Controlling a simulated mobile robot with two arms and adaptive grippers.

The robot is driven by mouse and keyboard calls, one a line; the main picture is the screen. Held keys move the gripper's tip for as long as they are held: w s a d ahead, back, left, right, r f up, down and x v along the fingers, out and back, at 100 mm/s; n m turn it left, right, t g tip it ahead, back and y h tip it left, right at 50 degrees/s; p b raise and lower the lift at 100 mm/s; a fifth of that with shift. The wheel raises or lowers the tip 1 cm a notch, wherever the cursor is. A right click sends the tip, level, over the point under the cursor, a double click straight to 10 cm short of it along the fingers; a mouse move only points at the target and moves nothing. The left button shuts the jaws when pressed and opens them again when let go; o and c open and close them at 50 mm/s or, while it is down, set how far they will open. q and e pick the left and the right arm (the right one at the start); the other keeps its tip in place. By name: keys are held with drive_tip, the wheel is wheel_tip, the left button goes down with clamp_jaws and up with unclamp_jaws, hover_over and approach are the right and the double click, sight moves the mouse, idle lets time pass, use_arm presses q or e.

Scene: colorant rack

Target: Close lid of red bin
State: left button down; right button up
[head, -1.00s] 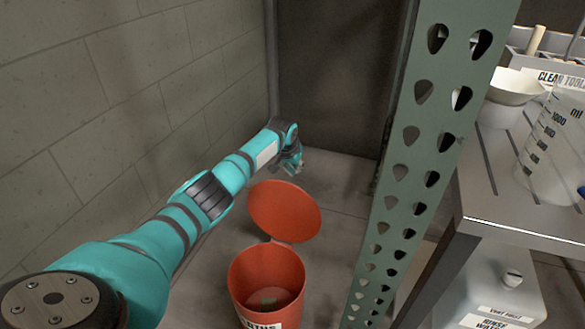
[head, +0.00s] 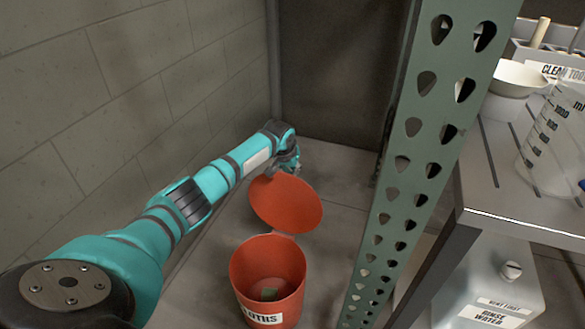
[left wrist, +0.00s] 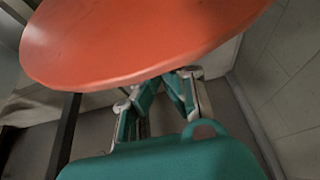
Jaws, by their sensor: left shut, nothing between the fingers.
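The red bin (head: 241,275) stands on the floor, with a "CLOTHS" label on its front and a small green thing inside. Its round red lid (head: 286,203) is open, tilted up at the bin's far side. My left arm reaches past the bin on its left. My left gripper (head: 287,165) is shut and empty at the lid's upper far edge, with its tips partly hidden behind the lid. In the left wrist view the lid (left wrist: 140,40) fills the top and covers the fingertips; contact cannot be told. My right gripper is not in view.
A green perforated post (head: 413,165) stands close to the right of the bin. Beyond it is a metal table (head: 490,195) with a beaker and bowl, and a white rinse water container (head: 490,285) below. A block wall (head: 120,90) runs along the left.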

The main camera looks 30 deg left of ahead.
use_arm(q)
drive_tip(key=shift+s+d+r+p, duration=0.1)
drive_tip(key=shift+s+r+p, duration=0.15)
drive_tip(key=shift+s+p, duration=0.4)
drive_tip(key=shift+t+p, duration=0.3)
drive_tip(key=shift+p, duration=0.15)
